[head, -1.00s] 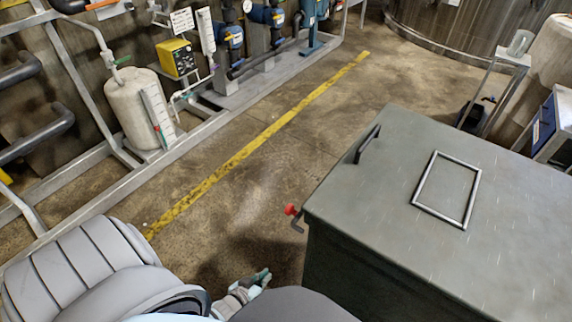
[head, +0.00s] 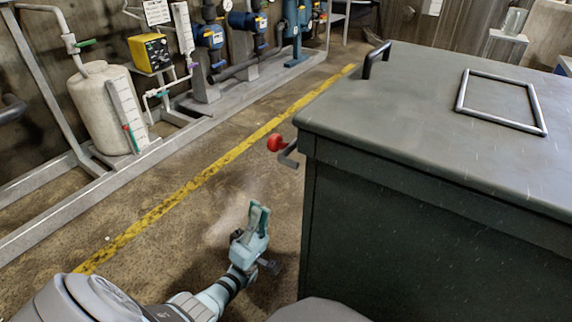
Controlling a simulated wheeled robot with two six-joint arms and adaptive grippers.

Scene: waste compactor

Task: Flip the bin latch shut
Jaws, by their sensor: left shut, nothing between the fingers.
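The dark grey bin (head: 400,225) fills the right of the head view, its flat lid (head: 420,100) lying closed on top. The latch is a bent grey metal lever (head: 288,156) with a red knob (head: 275,142), sticking out from the bin's left side just below the lid edge. My left gripper (head: 258,213) is shut and empty, pointing up. In the picture it is below the latch and left of the bin, apart from both. My right gripper is not in view.
A black handle (head: 376,58) and a metal rectangular frame (head: 502,100) sit on the lid. A pipe skid with a white tank (head: 98,108) and blue pumps (head: 248,22) stands at the back left. Floor with a yellow line (head: 205,172) is clear between.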

